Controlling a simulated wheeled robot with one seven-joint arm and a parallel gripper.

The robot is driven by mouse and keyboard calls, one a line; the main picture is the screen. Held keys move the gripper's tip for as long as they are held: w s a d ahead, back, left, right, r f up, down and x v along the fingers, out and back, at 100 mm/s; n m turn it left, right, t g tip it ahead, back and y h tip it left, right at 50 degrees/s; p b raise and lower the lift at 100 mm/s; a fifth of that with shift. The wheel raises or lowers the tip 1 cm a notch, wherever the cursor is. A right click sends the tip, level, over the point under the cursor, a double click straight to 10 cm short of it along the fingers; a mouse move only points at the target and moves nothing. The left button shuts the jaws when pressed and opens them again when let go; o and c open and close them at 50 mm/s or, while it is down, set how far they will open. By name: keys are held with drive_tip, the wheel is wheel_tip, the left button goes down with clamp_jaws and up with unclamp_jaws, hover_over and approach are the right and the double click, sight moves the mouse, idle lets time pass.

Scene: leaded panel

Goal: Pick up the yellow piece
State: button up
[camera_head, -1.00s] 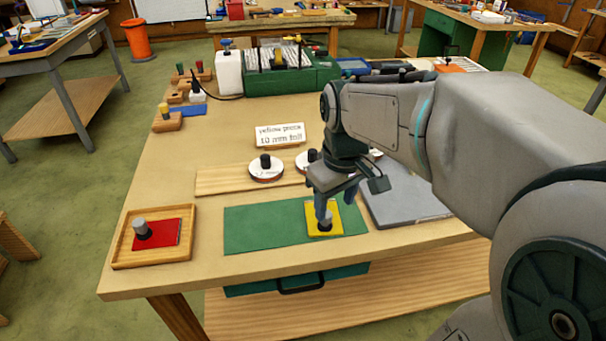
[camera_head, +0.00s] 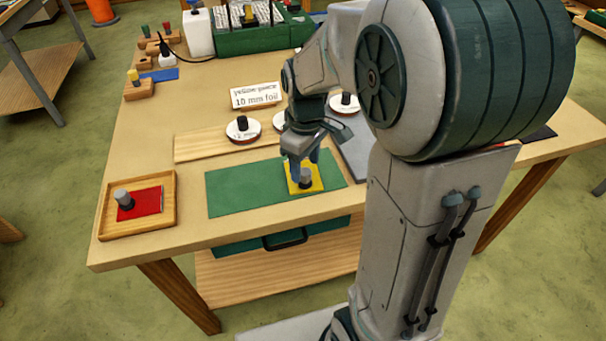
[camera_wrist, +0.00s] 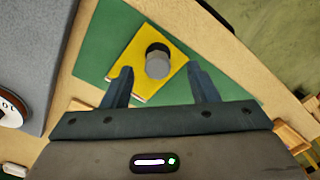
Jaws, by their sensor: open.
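The yellow piece (camera_head: 313,186) is a flat square with a grey and black knob (camera_head: 306,177) standing on it. It lies on the right part of the green mat (camera_head: 240,190). In the wrist view the yellow piece (camera_wrist: 133,62) is just beyond the fingertips, with its knob (camera_wrist: 158,62) ahead of the gap between them. My gripper (camera_head: 304,170) is above the piece, fingers pointing down. In the wrist view my gripper (camera_wrist: 160,72) is open and nothing is held between its fingers.
A wooden tray (camera_head: 104,218) with a red piece (camera_head: 147,201) stands at the left. A label card (camera_head: 257,95) reads "yellow piece 10 mm foil". White reels, one of them (camera_head: 243,130), stand behind the mat. A grey slab (camera_head: 355,160) lies right of it.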

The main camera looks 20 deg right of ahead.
sight(305, 171)
drive_tip(key=f, duration=0.4)
drive_tip(key=shift+w+f, duration=0.2)
drive_tip(key=shift+f, duration=0.1)
drive_tip(key=c, duration=1)
drive_tip(key=shift+r, duration=0.55)
wheel_tip(305, 171, up, 3)
drive_tip(key=shift+f, duration=0.1)
drive_tip(key=s+d+r, duration=0.1)
drive_tip(key=s+r, duration=0.6)
drive_tip(key=s, duration=0.4)
drive_tip(key=shift+s+d+b, duration=0.3)
drive_tip(key=shift+b, duration=0.1)
